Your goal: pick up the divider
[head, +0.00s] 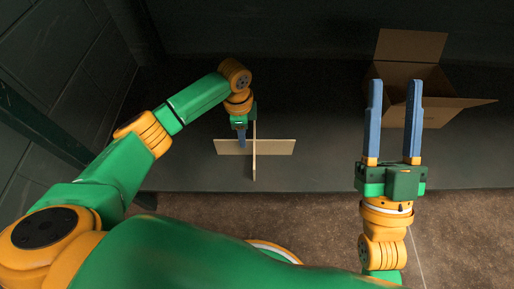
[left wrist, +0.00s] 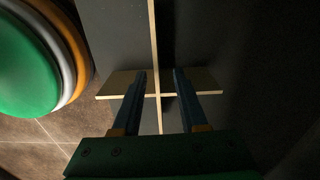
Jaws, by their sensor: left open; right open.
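The divider (head: 275,147) is a pale cross of two interlocked thin panels, standing on the dark surface in the middle of the head view. My left gripper (head: 242,143) is at the divider, over its left half near the crossing. In the left wrist view the divider (left wrist: 153,40) shows edge-on as a cross, and my left gripper (left wrist: 156,75) is open, with one blue finger on each side of one panel. Whether a finger touches it I cannot tell. My right gripper (head: 394,90) is open and empty, pointing away toward the back, well right of the divider.
An open cardboard box (head: 440,100) with raised flaps stands at the back right, partly behind my right gripper. The dark surface (head: 320,170) around the divider is otherwise clear. A brick wall (head: 60,70) is at the left. Brown floor (head: 300,215) lies in front.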

